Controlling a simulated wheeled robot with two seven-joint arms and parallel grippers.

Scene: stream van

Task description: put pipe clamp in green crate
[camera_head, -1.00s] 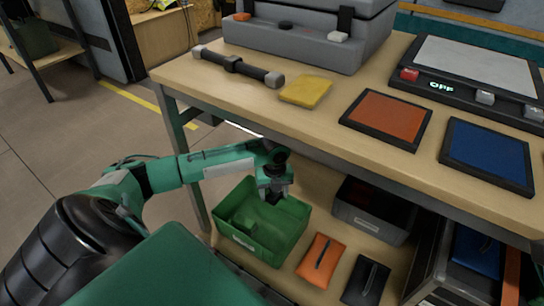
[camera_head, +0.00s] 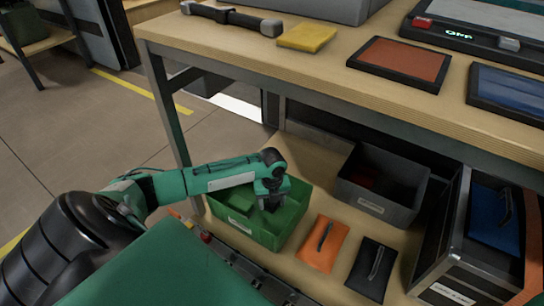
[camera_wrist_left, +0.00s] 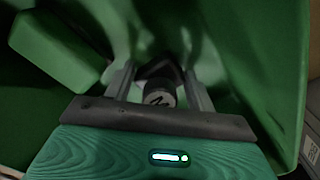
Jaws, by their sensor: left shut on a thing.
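The green crate (camera_head: 240,233) stands on the lower shelf under the table. My left gripper (camera_head: 271,205) reaches down into it from above, near its right side. In the left wrist view the gripper (camera_wrist_left: 160,78) is shut on a dark piece with a round, marked grey end, which I take to be the pipe clamp (camera_wrist_left: 159,96). The crate's green walls (camera_wrist_left: 255,60) surround it there. Whether the clamp touches the crate floor I cannot tell. In the head view the clamp is hardly visible, hidden by the gripper. My right gripper is not in view.
A green block (camera_wrist_left: 60,47) lies in the crate beside the gripper. A grey bin (camera_head: 378,205), an orange pouch (camera_head: 322,244) and a black pouch (camera_head: 371,270) are to the right. The tabletop edge (camera_head: 330,98) overhangs behind.

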